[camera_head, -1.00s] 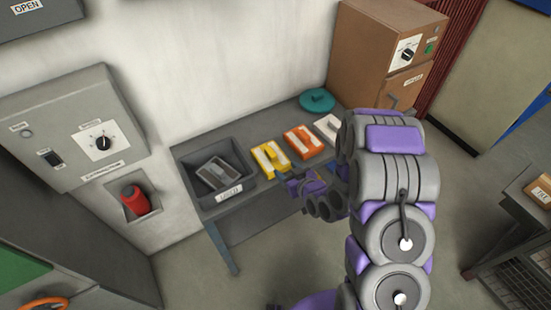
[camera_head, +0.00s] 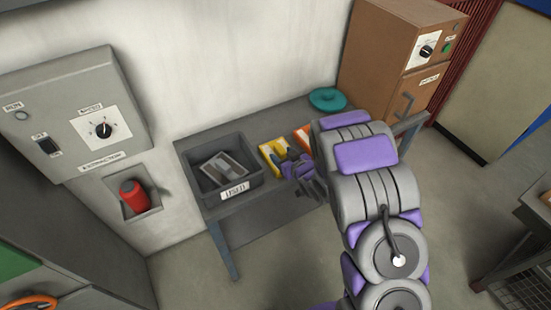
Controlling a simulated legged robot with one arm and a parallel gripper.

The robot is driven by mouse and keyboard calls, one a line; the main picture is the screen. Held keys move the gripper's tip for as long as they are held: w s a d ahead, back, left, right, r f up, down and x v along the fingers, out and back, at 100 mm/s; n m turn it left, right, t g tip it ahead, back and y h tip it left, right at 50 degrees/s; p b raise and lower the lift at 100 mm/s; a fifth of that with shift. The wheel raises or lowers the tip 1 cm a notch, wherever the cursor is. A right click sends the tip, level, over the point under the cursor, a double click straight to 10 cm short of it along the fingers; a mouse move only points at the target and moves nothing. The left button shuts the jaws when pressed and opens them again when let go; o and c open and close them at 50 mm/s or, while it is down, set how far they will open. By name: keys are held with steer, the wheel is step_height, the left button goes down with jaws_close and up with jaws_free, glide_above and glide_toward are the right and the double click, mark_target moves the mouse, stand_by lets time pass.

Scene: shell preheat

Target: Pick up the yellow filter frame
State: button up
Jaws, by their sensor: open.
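The yellow filter frame (camera_head: 269,153) lies on the grey bench, just right of the dark bin. Its front part is hidden behind my gripper. My gripper (camera_head: 287,166) is at the front edge of the yellow frame, its fingers apart. I cannot tell whether it touches the frame. An orange frame (camera_head: 303,138) lies to the right of the yellow one, mostly hidden by my arm.
The dark bin (camera_head: 192,180) with a grey frame (camera_head: 229,168) in it stands at the bench's left end. A teal round thing (camera_head: 327,99) lies at the back right. A brown cabinet (camera_head: 385,55) stands beyond it. A grey control box (camera_head: 75,115) hangs on the left wall.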

mark_target(282, 150)
steer(key=shift+w+d+f, duration=0.15)
steer(key=shift+w+f, duration=0.1)
steer(key=shift+w, duration=0.2)
steer(key=shift+w+d, duration=0.45)
steer(key=shift+d, duration=0.35)
steer(key=w+a+f, duration=0.1)
steer(key=w+a+b, duration=0.1)
steer(key=a, duration=0.1)
steer(key=w+a+f, duration=0.1)
steer(key=shift+w+a+f+b, duration=0.2)
steer(key=shift+w+f+b, duration=0.1)
steer(key=shift+f+b, duration=0.05)
steer(key=shift+w+d+r, duration=0.1)
steer(key=shift+d+r, duration=0.05)
steer(key=shift+d, duration=0.8)
steer(key=shift+c, duration=0.7)
steer(key=shift+a, duration=0.1)
steer(key=c, duration=0.3)
steer(key=shift+a, duration=0.65)
steer(key=c, duration=0.5)
steer(key=shift+d, duration=0.15)
jaws_close()
steer(key=shift+d, duration=0.4)
